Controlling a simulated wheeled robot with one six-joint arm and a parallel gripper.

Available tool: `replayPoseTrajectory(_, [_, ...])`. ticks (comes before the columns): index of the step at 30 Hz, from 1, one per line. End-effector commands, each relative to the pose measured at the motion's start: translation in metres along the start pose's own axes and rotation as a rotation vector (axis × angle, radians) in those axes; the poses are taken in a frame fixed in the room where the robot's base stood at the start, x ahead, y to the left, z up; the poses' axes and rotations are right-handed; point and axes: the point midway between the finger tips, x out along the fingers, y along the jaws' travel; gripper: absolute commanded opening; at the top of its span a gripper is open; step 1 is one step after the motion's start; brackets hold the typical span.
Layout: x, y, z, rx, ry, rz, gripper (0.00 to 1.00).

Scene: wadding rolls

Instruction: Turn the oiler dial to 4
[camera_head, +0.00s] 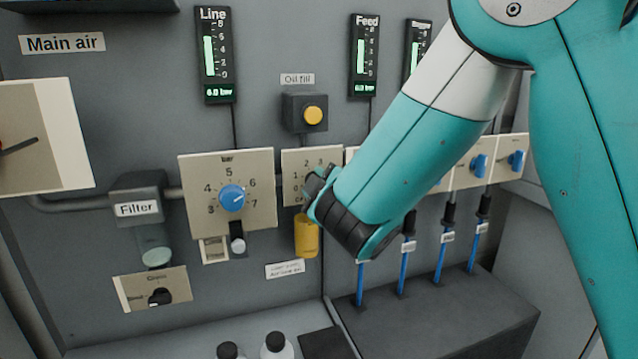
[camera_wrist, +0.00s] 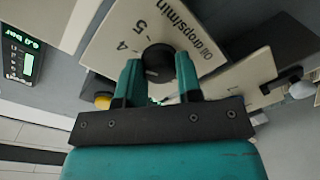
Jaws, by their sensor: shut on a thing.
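The oiler dial (camera_wrist: 158,57) is a round black knob on a cream plate (camera_wrist: 112,38) lettered "Oil drops/min". The wrist view shows the numbers 4 and 5 beside the knob. My gripper (camera_wrist: 157,68) has one finger on each side of the knob and is shut on it. The knob's pointer cannot be read clearly. In the head view the oiler plate (camera_head: 292,162) shows numbers from 0 to 3 on its left and top. My gripper (camera_head: 318,190) and wrist hide the dial and the plate's right part there.
A blue regulator knob (camera_head: 232,197) on its plate is left of the oiler. A yellow oil bowl (camera_head: 306,237) hangs just below my gripper. The yellow oil-fill button (camera_head: 314,115) is above. Blue valve knobs (camera_head: 478,165) and hoses are right. Bottles (camera_head: 277,346) stand below.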

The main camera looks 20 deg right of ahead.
Motion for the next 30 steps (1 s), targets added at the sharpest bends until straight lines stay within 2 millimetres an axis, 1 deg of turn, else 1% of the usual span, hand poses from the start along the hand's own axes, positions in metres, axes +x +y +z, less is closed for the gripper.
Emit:
replayPoseTrajectory(15, [-0.0008,-0.0018,0.0013,-0.023,-0.004,-0.005,0.09])
replayPoseTrajectory(16, [-0.0008,-0.0018,0.0013,-0.023,-0.004,-0.005,0.37])
replayPoseTrajectory(17, [-0.0008,-0.0018,0.0013,-0.023,-0.005,-0.005,0.44])
replayPoseTrajectory(18, [-0.0007,-0.0016,0.0012,-0.022,-0.004,-0.005,0.53])
replayPoseTrajectory(19, [-0.0007,-0.0015,0.0011,-0.022,-0.004,-0.004,0.58])
replayPoseTrajectory(30, [-0.0029,-0.0011,0.0006,-0.021,-0.001,-0.002,0.58])
